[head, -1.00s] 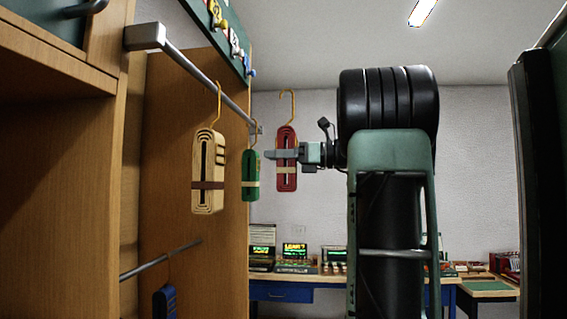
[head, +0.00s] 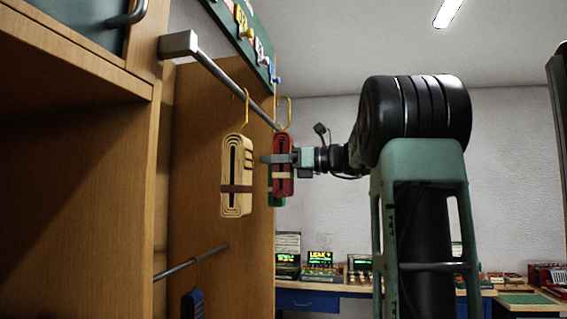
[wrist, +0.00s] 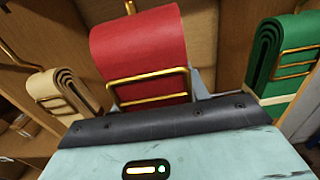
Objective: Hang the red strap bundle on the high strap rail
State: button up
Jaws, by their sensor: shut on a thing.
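The red strap bundle (head: 283,172) hangs upright in my gripper (head: 279,158), its yellow hook (head: 285,110) pointing up. In the head view the hook overlaps the far part of the high strap rail (head: 222,76); I cannot tell if it touches the rail. My gripper is shut on the bundle from the right. In the wrist view the red bundle (wrist: 140,55) fills the middle, with a gold wire frame around it; the fingertips are mostly hidden.
A cream bundle (head: 237,175) hangs on the high rail, nearer. A green bundle (head: 276,200) is mostly hidden behind the red one; it shows at right in the wrist view (wrist: 285,60). A lower rail (head: 190,263) holds a blue bundle (head: 192,306). Pegs line the board above.

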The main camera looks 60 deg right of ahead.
jog(key=w+a+f+b, duration=0.2)
jog(key=w+f, duration=0.1)
jog(key=w, duration=0.2)
dwell(0.8)
jog(key=shift+a, duration=0.1)
jog(key=o, duration=1.2)
jog(key=b+v, duration=0.4)
jog(key=v, duration=1.3)
jog(key=shift+s+b, duration=0.2)
jog(key=shift+b, duration=0.2)
